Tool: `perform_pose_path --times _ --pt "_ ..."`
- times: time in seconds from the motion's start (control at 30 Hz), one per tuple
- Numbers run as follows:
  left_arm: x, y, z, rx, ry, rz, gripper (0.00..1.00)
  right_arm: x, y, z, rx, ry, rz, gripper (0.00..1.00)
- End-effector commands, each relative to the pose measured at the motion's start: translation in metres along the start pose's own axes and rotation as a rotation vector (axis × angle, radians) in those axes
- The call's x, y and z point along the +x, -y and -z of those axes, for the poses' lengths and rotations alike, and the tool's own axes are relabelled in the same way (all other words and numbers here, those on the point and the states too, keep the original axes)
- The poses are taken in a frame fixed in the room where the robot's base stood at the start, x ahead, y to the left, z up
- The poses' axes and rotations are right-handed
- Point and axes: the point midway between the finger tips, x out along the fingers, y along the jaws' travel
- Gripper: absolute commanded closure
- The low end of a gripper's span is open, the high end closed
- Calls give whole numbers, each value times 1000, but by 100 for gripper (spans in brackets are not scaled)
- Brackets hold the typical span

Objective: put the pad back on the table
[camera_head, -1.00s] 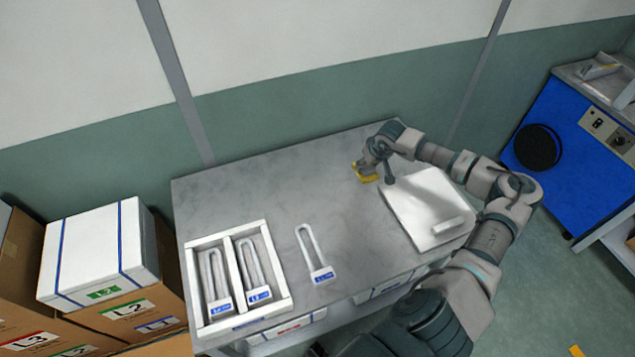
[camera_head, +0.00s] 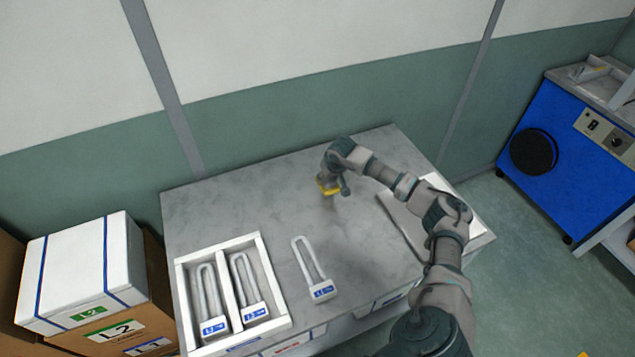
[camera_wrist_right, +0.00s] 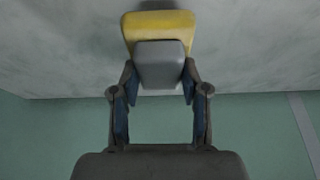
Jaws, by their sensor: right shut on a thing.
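The pad (camera_head: 328,188) is a yellow block with a grey upper part. My right gripper (camera_head: 336,180) is shut on it at the back middle of the grey table (camera_head: 240,200). In the right wrist view the yellow pad (camera_wrist_right: 158,28) shows beyond the grey part, which sits between the fingertips of my right gripper (camera_wrist_right: 160,80). A faint dark patch shows on the table below the pad; I cannot tell whether the pad touches the surface. My left gripper is not in view.
A white tray (camera_head: 284,302) with two looped locks stands at the front left. Another lock (camera_head: 323,291) lies right of it. A white board (camera_head: 405,220) lies at the right, partly under my arm. Boxes (camera_head: 85,270) stand left of the table.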

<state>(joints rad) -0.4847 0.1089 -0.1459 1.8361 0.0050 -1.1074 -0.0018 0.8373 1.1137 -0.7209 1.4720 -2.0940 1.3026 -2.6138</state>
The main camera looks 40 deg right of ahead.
Motion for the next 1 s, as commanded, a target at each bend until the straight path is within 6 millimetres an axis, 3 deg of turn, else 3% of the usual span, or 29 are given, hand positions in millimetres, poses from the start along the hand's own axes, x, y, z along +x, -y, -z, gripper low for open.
perform_pose_path --times 0.1,0.27,0.53,0.73,0.77,0.83,0.87,1.0 --pt "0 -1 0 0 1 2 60 9 19 16 2 -1 3 88" --pt "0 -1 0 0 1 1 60 14 28 24 1 0 0 88" --pt "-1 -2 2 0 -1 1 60 44 28 11 1 3 0 88" --pt "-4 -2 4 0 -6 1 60 48 28 10 1 1 -1 88" --pt "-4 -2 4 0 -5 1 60 48 28 10 1 1 -1 53" --pt "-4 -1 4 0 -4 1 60 48 28 10 1 1 -1 35" --pt "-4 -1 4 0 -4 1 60 48 28 10 1 1 -1 30" --pt "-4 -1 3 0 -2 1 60 47 28 10 1 1 -1 30"
